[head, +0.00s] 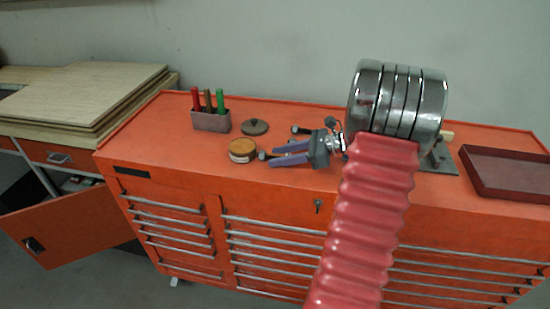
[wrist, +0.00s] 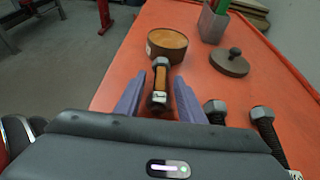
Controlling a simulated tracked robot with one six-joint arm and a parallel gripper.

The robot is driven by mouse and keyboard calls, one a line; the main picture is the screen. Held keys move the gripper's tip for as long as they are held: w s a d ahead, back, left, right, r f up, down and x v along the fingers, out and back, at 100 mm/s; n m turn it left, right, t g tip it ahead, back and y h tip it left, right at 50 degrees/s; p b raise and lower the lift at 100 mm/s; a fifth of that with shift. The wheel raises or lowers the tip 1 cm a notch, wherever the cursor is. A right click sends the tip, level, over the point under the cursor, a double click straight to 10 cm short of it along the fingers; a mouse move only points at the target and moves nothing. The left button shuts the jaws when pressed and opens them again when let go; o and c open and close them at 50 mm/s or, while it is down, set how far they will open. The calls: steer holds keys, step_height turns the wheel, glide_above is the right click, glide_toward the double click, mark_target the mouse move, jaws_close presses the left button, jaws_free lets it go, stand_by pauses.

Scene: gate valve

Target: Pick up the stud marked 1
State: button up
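My gripper (wrist: 159,92) is open, with its two purple fingers spread on either side of a stud (wrist: 161,82). The stud has dark nuts and a small pale tag whose mark is too small to read. A strip of red surface shows between the stud and each finger. Two more dark studs, a nearer one (wrist: 215,110) and one farther right (wrist: 263,130), lie to the right of the fingers in the wrist view. In the head view my gripper (head: 284,153) reaches left, low over the orange bench top (head: 300,185), with a stud end (head: 263,155) by its tips.
A round tin with an orange-brown top (head: 242,150) stands just beyond the fingertips. Behind it are a dark knobbed lid (head: 254,127) and a grey holder (head: 211,121) with red and green sticks. A dark red tray (head: 505,172) stands at the right. The bench's front left is clear.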

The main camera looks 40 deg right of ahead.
mark_target(281, 156)
jaws_close()
stand_by(0.5)
step_height(281, 156, up, 10)
stand_by(0.5)
stand_by(0.4)
